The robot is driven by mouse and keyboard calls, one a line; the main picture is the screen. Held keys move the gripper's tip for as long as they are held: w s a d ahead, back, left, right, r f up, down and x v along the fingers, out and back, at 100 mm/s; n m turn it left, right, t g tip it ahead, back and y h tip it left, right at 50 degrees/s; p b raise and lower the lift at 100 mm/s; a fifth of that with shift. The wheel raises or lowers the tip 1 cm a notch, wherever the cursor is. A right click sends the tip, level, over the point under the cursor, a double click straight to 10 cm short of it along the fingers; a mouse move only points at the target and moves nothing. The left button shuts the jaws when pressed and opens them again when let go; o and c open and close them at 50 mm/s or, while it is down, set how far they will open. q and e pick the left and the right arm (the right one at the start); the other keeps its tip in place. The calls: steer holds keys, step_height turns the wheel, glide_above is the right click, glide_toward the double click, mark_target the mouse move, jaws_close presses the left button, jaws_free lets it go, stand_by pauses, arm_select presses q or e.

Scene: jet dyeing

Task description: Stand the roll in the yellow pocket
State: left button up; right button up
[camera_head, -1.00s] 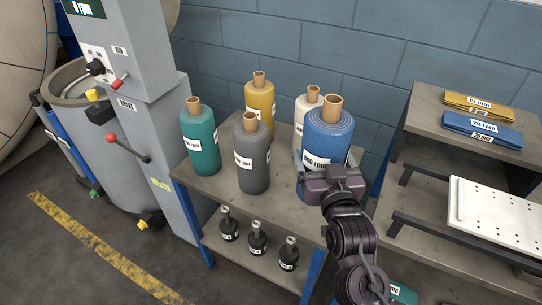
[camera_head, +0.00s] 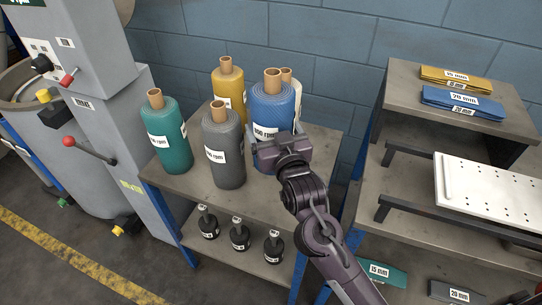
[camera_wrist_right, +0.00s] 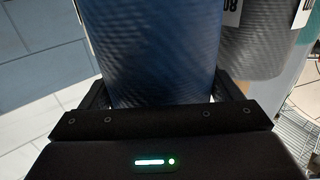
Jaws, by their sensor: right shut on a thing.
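My right gripper (camera_head: 276,138) is shut on the blue roll (camera_head: 271,105), a patterned cylinder with a brown core, held upright among the other rolls. Its label is partly covered by the gripper. The right wrist view shows the blue roll (camera_wrist_right: 150,50) between the fingers. The roll's base is mostly hidden, so I cannot tell if it touches the table. A yellow roll (camera_head: 229,88) stands behind to the left. A flat yellow piece marked 15 mm (camera_head: 457,78) lies on the right shelf; I cannot tell whether it is a pocket. My left gripper is not in view.
Teal (camera_head: 166,135) and grey (camera_head: 222,165) rolls stand on the table (camera_head: 185,185), left of the blue roll. A white roll stands close behind it. Small black bottles (camera_head: 240,237) sit below. A shelf unit (camera_head: 400,110) stands right; a grey machine (camera_head: 100,150) stands left.

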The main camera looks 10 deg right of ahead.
step_height(320, 180, down, 4)
steer(key=shift+f, duration=0.1)
step_height(320, 180, down, 4)
steer(key=shift+r+b, duration=0.1)
steer(key=shift+b, duration=0.2)
steer(key=shift+f, duration=0.3)
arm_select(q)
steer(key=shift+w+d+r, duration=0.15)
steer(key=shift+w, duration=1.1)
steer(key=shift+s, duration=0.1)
arm_select(e)
steer(key=o, duration=0.9)
steer(key=shift+f, duration=0.2)
steer(key=shift+o, duration=1.2)
steer(key=shift+r, duration=0.1)
